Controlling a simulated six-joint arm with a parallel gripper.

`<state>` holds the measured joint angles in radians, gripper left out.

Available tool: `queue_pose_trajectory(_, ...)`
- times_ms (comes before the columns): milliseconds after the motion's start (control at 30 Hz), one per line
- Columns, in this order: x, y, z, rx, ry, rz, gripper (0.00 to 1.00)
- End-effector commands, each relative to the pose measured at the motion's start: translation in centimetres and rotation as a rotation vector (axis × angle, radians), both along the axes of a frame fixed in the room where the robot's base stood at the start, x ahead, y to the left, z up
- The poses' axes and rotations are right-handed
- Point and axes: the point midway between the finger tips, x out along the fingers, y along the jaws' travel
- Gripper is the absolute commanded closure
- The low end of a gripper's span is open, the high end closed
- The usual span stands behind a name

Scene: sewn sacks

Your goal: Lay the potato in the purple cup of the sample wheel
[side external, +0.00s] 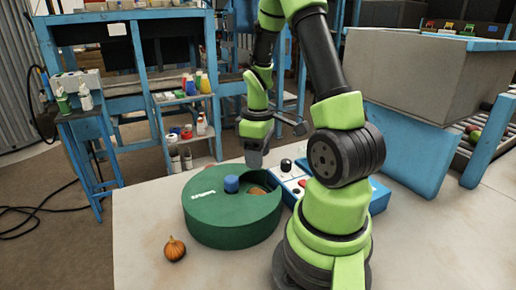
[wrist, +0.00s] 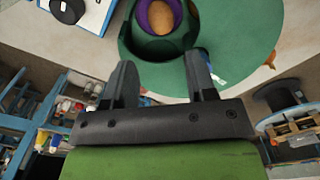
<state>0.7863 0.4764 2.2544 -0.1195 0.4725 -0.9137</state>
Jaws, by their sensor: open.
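The green sample wheel (side external: 228,222) stands on the table, with a blue knob (side external: 231,184) on top. In the wrist view, the brown potato (wrist: 160,17) lies inside the purple cup (wrist: 143,15), which shows through an opening in the wheel's green top (wrist: 235,35). The potato also shows in the opening in the side view (side external: 258,190). My gripper (wrist: 160,64) is open and empty, its two fingers apart. In the side view my gripper (side external: 254,160) hangs above the wheel's back right part, clear of the potato.
A small orange pumpkin-like object (side external: 174,249) sits on the table at the wheel's front left. A blue-edged control panel (side external: 292,180) with knobs stands just right of the wheel. The pale table (side external: 140,215) is clear at the left.

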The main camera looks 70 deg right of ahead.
Motion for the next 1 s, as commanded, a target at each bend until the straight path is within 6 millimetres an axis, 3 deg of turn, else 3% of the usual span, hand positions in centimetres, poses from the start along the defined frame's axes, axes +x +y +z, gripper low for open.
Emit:
queue_pose_trajectory(267, 0.8, 1.0, 3.0, -0.023, -0.035, -0.018, 0.49)
queue_pose_trajectory(367, 2.1, 3.1, 5.8, -0.051, -0.106, -0.059, 0.49)
queue_pose_trajectory(533, 2.9, 9.3, 11.7, -0.039, -0.294, -0.165, 0.49)
queue_pose_trajectory(700, 1.0, 15.2, 15.9, 0.077, -0.467, -0.257, 0.49)
queue_pose_trajectory(800, -0.6, 17.6, 17.3, 0.163, -0.532, -0.297, 0.49)
queue_pose_trajectory(1000, -2.7, 19.8, 18.4, 0.277, -0.583, -0.340, 0.49)
